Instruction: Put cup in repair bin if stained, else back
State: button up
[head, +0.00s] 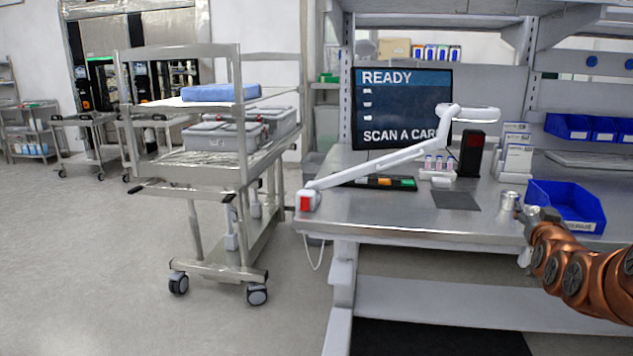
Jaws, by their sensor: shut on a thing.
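A small silvery metal cup (508,199) is at the right of the bench, just left of the blue bin. My gripper (523,210) reaches in from the right and is shut on the cup. My gripper hides part of the cup's right side. I cannot tell from here whether the cup is stained, or whether it touches the bench top. The open blue bin (564,225) sits behind and to the right of my gripper, with a white label on its front that is too small to read fully.
The steel bench (400,208) carries a white lamp arm (385,160), a dark mat (456,200), small vials (438,163) and a black scanner-like device (471,152). A screen (400,108) reads READY. A wheeled cart (215,165) stands left, with open floor around it.

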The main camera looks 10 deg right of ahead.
jog(key=w+a+f+n+t+y, duration=0.1)
jog(key=w+a, duration=0.5)
jog(key=a, duration=0.8)
jog(key=w+a+f+n+y, duration=0.3)
jog(key=w+a+f+y, duration=0.2)
jog(key=a, duration=1)
jog(key=w+a+f+n+t+y, duration=0.1)
jog(key=w+a+f+n+y, duration=0.1)
jog(key=w+a, duration=0.6)
jog(key=shift+a+f+t+y, duration=0.1)
jog(key=shift+a+f+y, duration=0.15)
jog(key=shift+a, duration=0.8)
jog(key=shift+a+f+t+y, duration=0.15)
jog(key=shift+a+f, duration=0.2)
jog(key=shift+a, duration=0.75)
jog(key=shift+a+f+t+y, duration=0.1)
jog(key=shift+a+f+y, duration=0.15)
jog(key=shift+a, duration=0.8)
jog(key=shift+d, duration=0.3)
notch_tip(320, 180, up, 16)
jog(key=p, duration=1.6)
jog(key=shift+r, duration=0.15)
jog(key=shift+s, duration=0.15)
